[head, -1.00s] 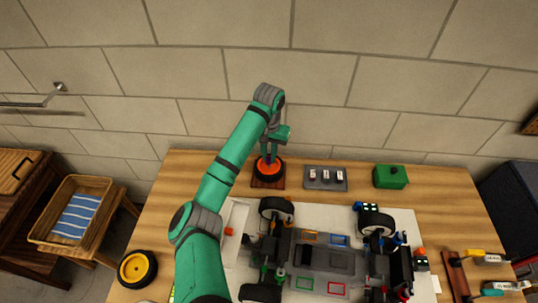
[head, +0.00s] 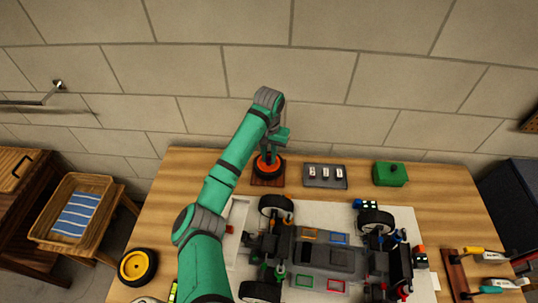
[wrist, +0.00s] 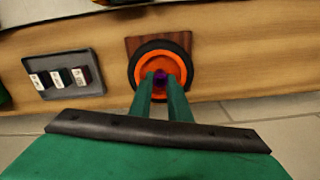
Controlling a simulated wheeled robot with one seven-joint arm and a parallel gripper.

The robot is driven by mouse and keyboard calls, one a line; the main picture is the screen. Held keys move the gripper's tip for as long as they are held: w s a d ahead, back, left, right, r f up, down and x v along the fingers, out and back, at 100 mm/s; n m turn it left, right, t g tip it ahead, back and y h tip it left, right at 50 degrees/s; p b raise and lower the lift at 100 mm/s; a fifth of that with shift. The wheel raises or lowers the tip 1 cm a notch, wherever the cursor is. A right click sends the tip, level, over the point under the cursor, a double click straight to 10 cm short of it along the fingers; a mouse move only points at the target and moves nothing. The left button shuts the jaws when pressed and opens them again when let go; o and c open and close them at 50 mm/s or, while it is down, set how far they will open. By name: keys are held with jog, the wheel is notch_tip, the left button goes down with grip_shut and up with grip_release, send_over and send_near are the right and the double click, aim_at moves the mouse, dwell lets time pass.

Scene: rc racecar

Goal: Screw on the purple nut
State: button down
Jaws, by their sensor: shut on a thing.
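The purple nut (wrist: 160,75) sits at the centre of an orange wheel with a black tyre (wrist: 137,74), seen in the wrist view. The wheel lies on a dark wooden block (wrist: 131,43); it also shows in the head view (head: 268,170). My gripper (wrist: 161,84) is shut on the nut, its two green fingers reaching into the wheel's middle. In the head view my gripper (head: 270,152) points down over the wheel. The fingers partly hide the nut, and its threads cannot be seen.
A grey tray (head: 325,185) with small labelled blocks and a green box (head: 390,174) stand right of the wheel. The car chassis (head: 327,257) lies in front on a white sheet. A loose yellow wheel (head: 138,267) lies front left. Tools (head: 485,252) lie at right.

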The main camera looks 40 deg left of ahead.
jog(key=shift+f, duration=0.1)
jog(key=c, duration=1.6)
grip_release()
notch_tip(320, 180, up, 11)
jog(key=shift+f, duration=0.1)
